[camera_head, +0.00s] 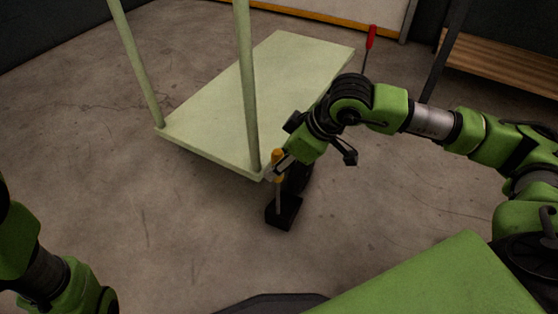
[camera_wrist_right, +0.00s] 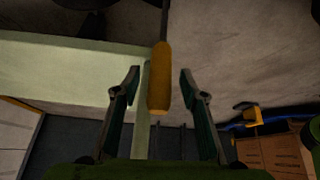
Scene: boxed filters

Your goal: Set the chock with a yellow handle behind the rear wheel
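The chock is a black block (camera_head: 284,212) on the floor at the near corner of the pale green cart (camera_head: 250,95). A thin rod rises from it to a yellow-orange handle (camera_head: 278,158). A dark wheel (camera_head: 298,178) sits under the cart corner, right by the block; I cannot tell whether they touch. My right gripper (camera_head: 279,169) is at the handle. In the right wrist view the handle (camera_wrist_right: 159,85) stands between the open fingers of the gripper (camera_wrist_right: 160,74), with gaps on both sides. My left gripper is out of view; only the left arm shows.
A red handle (camera_head: 371,37) on a rod stands beyond the cart, its base hidden by my right arm. A wooden slatted bench (camera_head: 500,65) is at the back right. Cart posts (camera_head: 249,90) rise near the right gripper. Floor left of the chock is clear.

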